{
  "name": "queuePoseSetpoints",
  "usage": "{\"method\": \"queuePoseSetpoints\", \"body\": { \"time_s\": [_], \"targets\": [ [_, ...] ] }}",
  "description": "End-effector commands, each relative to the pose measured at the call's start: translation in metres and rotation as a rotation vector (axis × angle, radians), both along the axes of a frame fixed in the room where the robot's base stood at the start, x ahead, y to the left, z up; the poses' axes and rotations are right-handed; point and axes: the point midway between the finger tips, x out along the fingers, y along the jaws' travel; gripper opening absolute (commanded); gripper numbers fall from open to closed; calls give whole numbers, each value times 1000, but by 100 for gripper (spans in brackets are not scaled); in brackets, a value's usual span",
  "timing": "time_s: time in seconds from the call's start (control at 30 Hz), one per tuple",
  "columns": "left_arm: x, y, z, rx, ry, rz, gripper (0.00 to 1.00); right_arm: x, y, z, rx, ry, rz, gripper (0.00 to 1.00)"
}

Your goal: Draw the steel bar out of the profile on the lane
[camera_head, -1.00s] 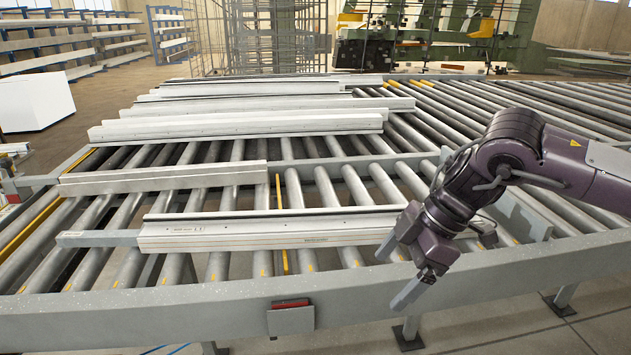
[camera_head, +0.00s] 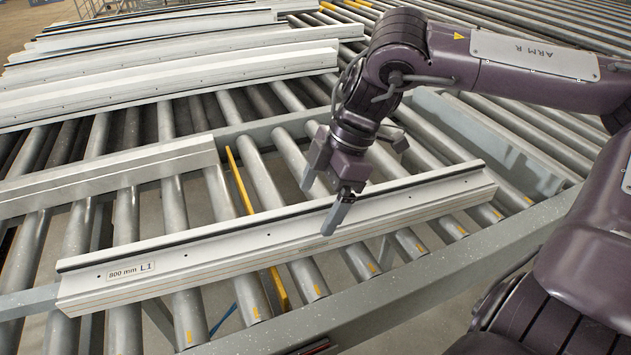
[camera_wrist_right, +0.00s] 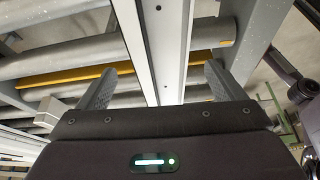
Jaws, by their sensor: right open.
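The white profile (camera_head: 220,245), labelled "800 mm L1", lies across the lane's rollers in the head view. The grey steel bar (camera_head: 28,302) sticks out of its left end; the rest of the bar is hidden. My right gripper (camera_head: 322,205) is open over the profile, right of its middle, one finger to the far side and one in front of the near side. In the right wrist view, the profile (camera_wrist_right: 163,50) runs between the two spread fingers (camera_wrist_right: 158,76), with gaps on both sides. My left gripper is not in view.
Another pale profile (camera_head: 110,178) lies behind at left, with several longer ones (camera_head: 170,75) beyond it. A yellow strip (camera_head: 241,180) stands between rollers. The lane's grey front rail (camera_head: 410,285) runs along the near side. A grey plate (camera_head: 490,140) stands at right.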

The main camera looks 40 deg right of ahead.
Motion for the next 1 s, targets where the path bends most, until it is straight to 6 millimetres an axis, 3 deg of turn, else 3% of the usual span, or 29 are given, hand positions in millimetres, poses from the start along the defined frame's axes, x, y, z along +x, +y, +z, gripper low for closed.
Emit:
{"method": "queuePoseSetpoints", "body": {
  "time_s": [0.2,0.4,0.8,1.0],
  "targets": [
    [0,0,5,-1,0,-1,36,2,13,-33,0,8,0,89],
    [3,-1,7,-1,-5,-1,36,6,21,-52,1,3,0,89],
    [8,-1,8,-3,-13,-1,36,7,23,-59,2,0,-1,89],
    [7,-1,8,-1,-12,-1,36,7,23,-59,1,0,-1,64]
  ]
}}
